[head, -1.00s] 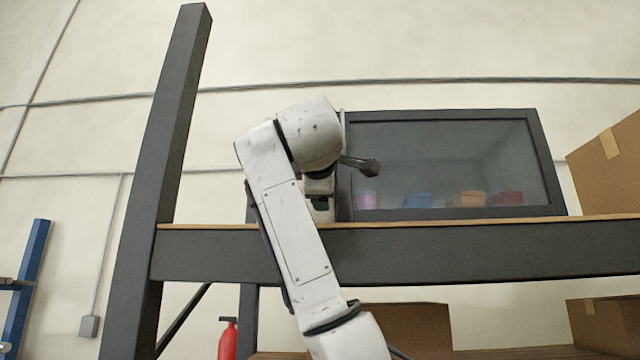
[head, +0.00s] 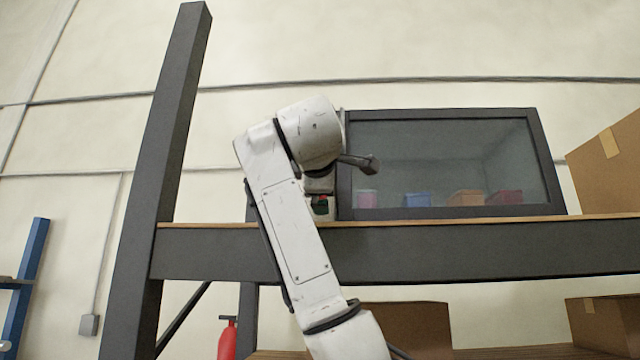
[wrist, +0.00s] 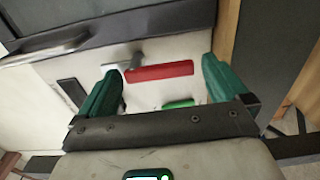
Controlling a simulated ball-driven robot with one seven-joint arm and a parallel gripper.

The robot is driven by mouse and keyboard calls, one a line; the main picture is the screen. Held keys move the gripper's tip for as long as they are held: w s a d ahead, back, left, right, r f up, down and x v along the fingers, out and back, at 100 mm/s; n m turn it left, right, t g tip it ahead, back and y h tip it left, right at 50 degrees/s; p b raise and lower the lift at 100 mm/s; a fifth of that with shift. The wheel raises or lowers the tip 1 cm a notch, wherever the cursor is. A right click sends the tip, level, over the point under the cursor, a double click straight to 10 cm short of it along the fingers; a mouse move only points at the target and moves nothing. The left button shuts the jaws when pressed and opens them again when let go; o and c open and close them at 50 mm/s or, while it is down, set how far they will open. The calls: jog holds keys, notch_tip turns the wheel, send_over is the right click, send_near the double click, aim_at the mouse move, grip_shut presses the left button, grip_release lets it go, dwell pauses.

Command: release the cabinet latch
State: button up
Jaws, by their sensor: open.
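The cabinet (head: 440,213) has a dark frame and a glass front and stands on the shelf. In the wrist view, a pale panel (wrist: 205,43) carries a red bar (wrist: 160,71), a green mark (wrist: 179,104) and a small grey metal piece (wrist: 122,63). Which of these is the latch I cannot tell. My gripper (wrist: 160,67) is open, with green fingers on either side of the red bar in the picture. I see no contact. In the head view my arm hides most of the gripper at the cabinet's left side.
Through the glass, small blue (head: 417,200), orange (head: 467,198) and dark red (head: 504,197) containers show inside. The shelf beam (head: 450,250) runs below the cabinet, and a dark post (head: 160,180) stands left. A cardboard box (head: 610,165) sits right of the cabinet.

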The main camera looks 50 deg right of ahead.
jog(key=b+v, duration=0.2)
jog(key=v, duration=0.8)
jog(key=shift+s+a+b, duration=0.25)
jog(key=shift+a+b, duration=0.05)
